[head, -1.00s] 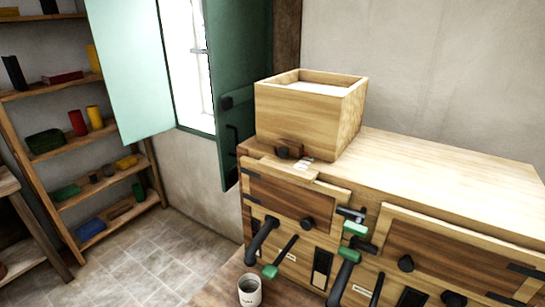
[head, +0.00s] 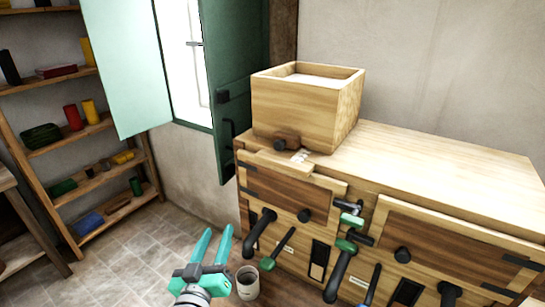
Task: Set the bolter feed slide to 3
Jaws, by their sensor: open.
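A wooden hopper box (head: 306,106) stands on top of the wooden cabinet (head: 440,164). At its front foot is a small brown slide (head: 287,136) with a dark round knob (head: 280,145). A small pale marked plate (head: 300,156) lies beside the knob; its figures are too small to read, so I cannot tell the slide's setting. My gripper (head: 215,234), with teal fingers, is open and empty at the bottom of the head view. It points up, lower left of the slide and clear of it, in front of the cabinet's left end.
Levers with green grips (head: 346,245) and black handles (head: 260,230) stick out from the cabinet front. A white mug (head: 247,281) stands just right of my gripper. A green shutter (head: 236,85) hangs beside the hopper. Shelves (head: 70,140) stand at the left.

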